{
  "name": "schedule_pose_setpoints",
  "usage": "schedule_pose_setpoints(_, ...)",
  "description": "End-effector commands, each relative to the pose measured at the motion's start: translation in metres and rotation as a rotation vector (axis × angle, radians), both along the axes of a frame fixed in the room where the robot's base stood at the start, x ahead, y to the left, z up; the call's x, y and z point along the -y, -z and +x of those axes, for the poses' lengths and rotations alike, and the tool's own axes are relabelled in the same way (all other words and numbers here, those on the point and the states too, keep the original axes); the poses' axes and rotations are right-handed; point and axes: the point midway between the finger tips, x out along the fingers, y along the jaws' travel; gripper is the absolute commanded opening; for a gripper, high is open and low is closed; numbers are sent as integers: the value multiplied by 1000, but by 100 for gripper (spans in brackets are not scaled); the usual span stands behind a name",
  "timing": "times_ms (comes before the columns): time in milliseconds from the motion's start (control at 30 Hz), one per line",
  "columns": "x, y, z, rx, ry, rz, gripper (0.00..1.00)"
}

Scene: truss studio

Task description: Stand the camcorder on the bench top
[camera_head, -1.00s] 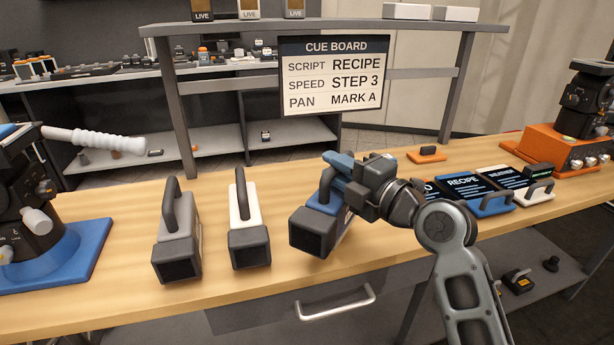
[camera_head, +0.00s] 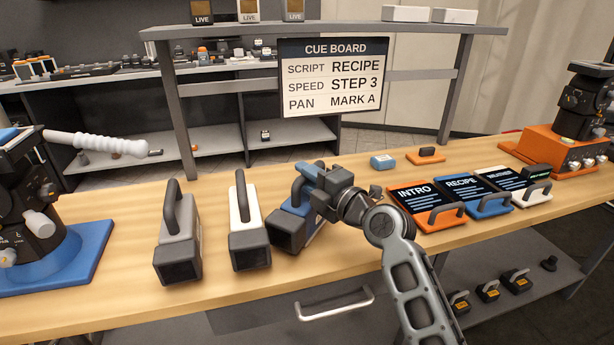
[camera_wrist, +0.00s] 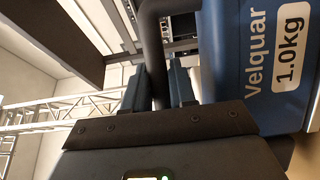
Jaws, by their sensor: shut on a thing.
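The blue camcorder (camera_head: 289,232) with a dark square lens hood is upright at the front middle of the bench top (camera_head: 130,205), just right of the white camcorder. My gripper (camera_head: 310,176) is shut on its top handle from the right. In the wrist view the dark handle passes between my two fingers (camera_wrist: 158,88), and the blue body (camera_wrist: 235,70) reads "Velquar 1.0kg". The camcorder's underside is hidden, so I cannot tell whether it touches the bench or hangs slightly above it.
A white camcorder (camera_head: 247,225) and a grey camcorder (camera_head: 181,235) stand to the left. The cue board (camera_head: 333,77) stands behind. A blue-based pan head (camera_head: 75,255) is far left.

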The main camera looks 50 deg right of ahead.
Motion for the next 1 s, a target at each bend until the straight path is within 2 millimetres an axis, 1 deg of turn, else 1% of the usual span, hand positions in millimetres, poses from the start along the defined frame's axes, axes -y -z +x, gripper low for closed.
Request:
schedule_pose_setpoints(33, 0, -3, 0, 6, 1, -2, 0)
schedule_pose_setpoints(267, 0, 0, 0, 7, 0, -2, 0)
schedule_pose_setpoints(300, 0, 2, 0, 1, -1, 0, 26)
schedule_pose_setpoints(567, 0, 2, 0, 0, -1, 0, 51)
schedule_pose_setpoints(767, 0, 2, 0, 0, -1, 0, 51)
schedule_pose_setpoints(900, 0, -2, 0, 0, 0, 1, 51)
schedule_pose_setpoints(1000, -2, 3, -13, 0, 0, 1, 51)
